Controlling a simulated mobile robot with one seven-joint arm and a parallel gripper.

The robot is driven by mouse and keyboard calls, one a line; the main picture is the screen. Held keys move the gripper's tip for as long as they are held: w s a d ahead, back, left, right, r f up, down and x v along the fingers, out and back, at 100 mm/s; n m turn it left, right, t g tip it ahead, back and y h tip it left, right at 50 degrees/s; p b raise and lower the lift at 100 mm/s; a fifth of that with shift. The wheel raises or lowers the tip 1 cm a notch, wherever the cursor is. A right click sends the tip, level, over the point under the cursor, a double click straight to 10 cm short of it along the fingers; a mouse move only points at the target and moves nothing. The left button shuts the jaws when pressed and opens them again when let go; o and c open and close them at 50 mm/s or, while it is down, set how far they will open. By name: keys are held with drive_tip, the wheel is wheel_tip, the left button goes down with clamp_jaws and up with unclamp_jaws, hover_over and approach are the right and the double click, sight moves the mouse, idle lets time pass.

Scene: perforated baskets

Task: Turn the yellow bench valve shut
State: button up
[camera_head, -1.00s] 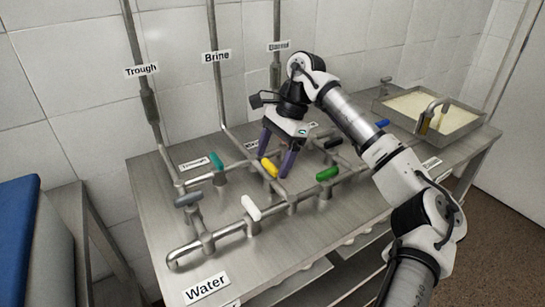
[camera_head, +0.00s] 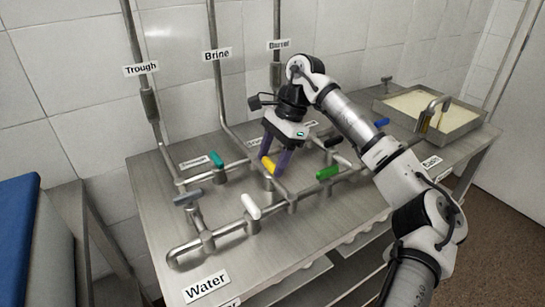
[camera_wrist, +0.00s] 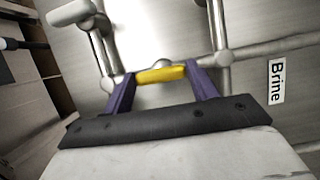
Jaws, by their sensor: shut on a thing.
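The yellow valve handle (camera_head: 268,166) sits on the pipework in the middle of the steel bench. My gripper (camera_head: 275,165) reaches down over it from behind and to the right, its purple fingers on either side of the handle. In the wrist view the yellow handle (camera_wrist: 161,75) lies crosswise between the two purple fingers of my gripper (camera_wrist: 162,80), which is shut on it near both ends. The valve body under the handle is partly hidden.
Nearby handles are teal (camera_head: 217,159), white (camera_head: 251,207), grey (camera_head: 188,198), green (camera_head: 327,172), black (camera_head: 333,141) and blue (camera_head: 381,123). Upright pipes rise at the back wall. A tray (camera_head: 455,125) of pale liquid stands at the back right.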

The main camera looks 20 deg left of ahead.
drive_tip(key=m+t+y+b, duration=0.1)
drive_tip(key=m+b, duration=0.1)
drive_tip(key=m, duration=0.2)
drive_tip(key=shift+d+f+b, duration=0.15)
drive_tip(key=shift+b, duration=0.25)
drive_tip(key=m+t+b, duration=0.1)
drive_tip(key=m, duration=0.1)
drive_tip(key=m+t+b, duration=0.1)
drive_tip(key=m+b, duration=0.1)
drive_tip(key=shift+s+m+y, duration=0.15)
drive_tip(key=shift+m+y, duration=0.15)
drive_tip(key=m+t+b, duration=0.1)
drive_tip(key=m+b, duration=0.2)
drive_tip(key=m, duration=0.1)
drive_tip(key=shift+s+m+t, duration=0.1)
drive_tip(key=shift+m+t, duration=0.2)
drive_tip(key=shift+t, duration=0.1)
drive_tip(key=shift+s+m+t+h+b, duration=0.1)
drive_tip(key=shift+m+t+h+b, duration=0.25)
drive_tip(key=shift+m+b, duration=0.55)
drive_tip(key=shift+m+t+h+b, duration=0.15)
drive_tip(key=shift+m+t+b, duration=0.3)
drive_tip(key=shift+m, duration=0.85)
drive_tip(key=o, duration=1)
drive_tip(key=shift+r, duration=0.2)
